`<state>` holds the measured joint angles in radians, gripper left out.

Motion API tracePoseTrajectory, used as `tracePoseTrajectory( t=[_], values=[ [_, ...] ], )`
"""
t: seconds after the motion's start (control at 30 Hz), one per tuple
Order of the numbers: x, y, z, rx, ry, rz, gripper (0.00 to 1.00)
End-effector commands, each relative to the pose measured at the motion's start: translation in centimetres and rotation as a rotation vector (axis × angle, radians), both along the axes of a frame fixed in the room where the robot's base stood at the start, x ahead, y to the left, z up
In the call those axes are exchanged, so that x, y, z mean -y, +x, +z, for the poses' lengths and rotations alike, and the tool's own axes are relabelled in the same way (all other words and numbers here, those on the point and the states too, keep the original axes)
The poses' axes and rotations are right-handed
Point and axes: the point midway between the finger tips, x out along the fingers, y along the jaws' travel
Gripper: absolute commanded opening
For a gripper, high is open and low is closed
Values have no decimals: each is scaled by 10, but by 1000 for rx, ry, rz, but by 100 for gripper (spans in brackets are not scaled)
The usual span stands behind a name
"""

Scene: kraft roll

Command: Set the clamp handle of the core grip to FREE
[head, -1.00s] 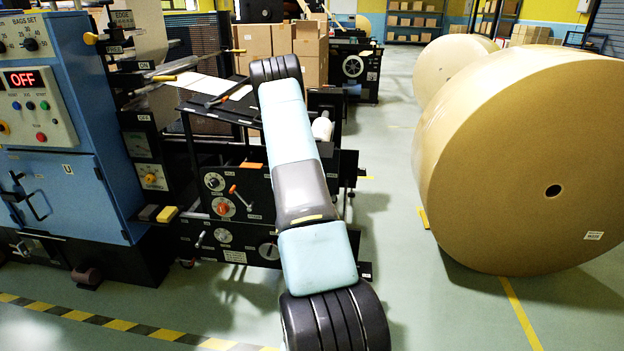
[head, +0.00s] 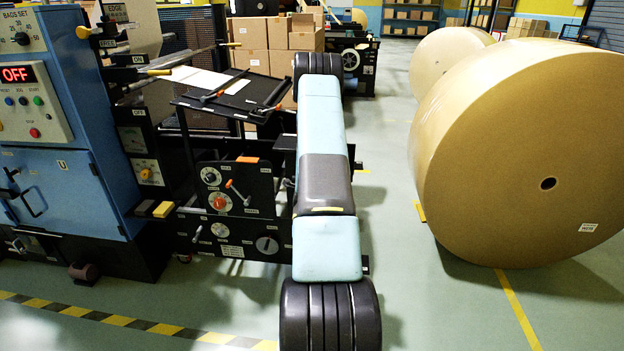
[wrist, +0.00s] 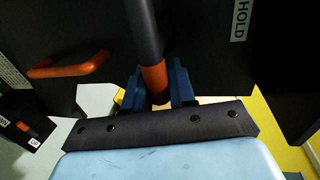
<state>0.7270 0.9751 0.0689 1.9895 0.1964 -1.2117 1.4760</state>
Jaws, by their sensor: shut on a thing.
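In the wrist view a dark rod handle (wrist: 146,30) with an orange end comes down from the top edge. It appears to be the clamp handle. My gripper (wrist: 156,84) has its two blue fingers on either side of the orange end and is shut on it. A white HOLD label (wrist: 241,18) is on the black panel to the right of the handle. In the head view my arm covers the gripper and the handle, and I cannot pick out the core grip there.
An orange bar handle (wrist: 68,66) is left of my gripper in the wrist view. The black machine (head: 235,200) and blue cabinet (head: 60,170) stand left of my arm. A large kraft roll (head: 520,160) stands at the right, with open floor (head: 430,310) between.

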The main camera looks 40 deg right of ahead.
Motion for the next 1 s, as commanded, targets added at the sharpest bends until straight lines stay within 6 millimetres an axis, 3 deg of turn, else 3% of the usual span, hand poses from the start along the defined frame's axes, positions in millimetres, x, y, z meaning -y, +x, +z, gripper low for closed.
tracePoseTrajectory(
  t=[0.5, 0.53, 0.7, 1.0],
  values=[
    [2, -3, -4, 8, 14, -5, 0],
    [2, -3, -4, 8, 14, -5, 27],
    [1, -2, -3, 9, 15, -3, 43],
    [-1, -2, -2, 11, 13, -1, 45]
  ],
)
